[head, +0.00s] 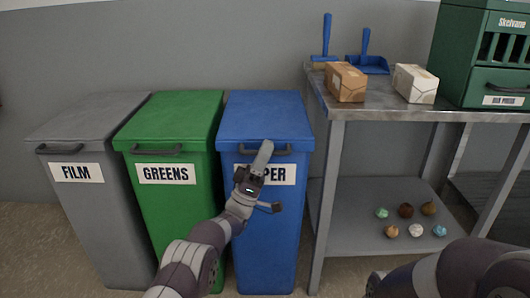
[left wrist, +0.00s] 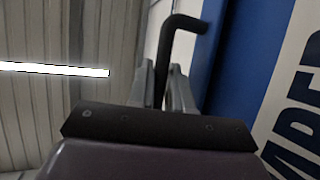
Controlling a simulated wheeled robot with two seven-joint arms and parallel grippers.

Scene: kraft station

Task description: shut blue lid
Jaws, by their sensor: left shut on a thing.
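The blue bin (head: 268,230) labelled PAPER stands at the right end of a row of bins. Its blue lid (head: 265,112) lies flat on top, level with the green lid beside it. My left gripper (head: 264,150) is at the front of the lid and is shut on its dark bar handle (head: 285,152). In the left wrist view the handle (left wrist: 184,24) passes between the two fingers. The gripper and wrist cover part of the label. My right arm shows at the lower right, but its gripper is not in view.
A green bin (head: 175,210) labelled GREENS and a grey bin (head: 100,225) labelled FILM stand to the left, lids down. A metal table (head: 385,105) stands close on the right, holding two boxes, a dustpan and a green cabinet. Several small balls lie on its lower shelf.

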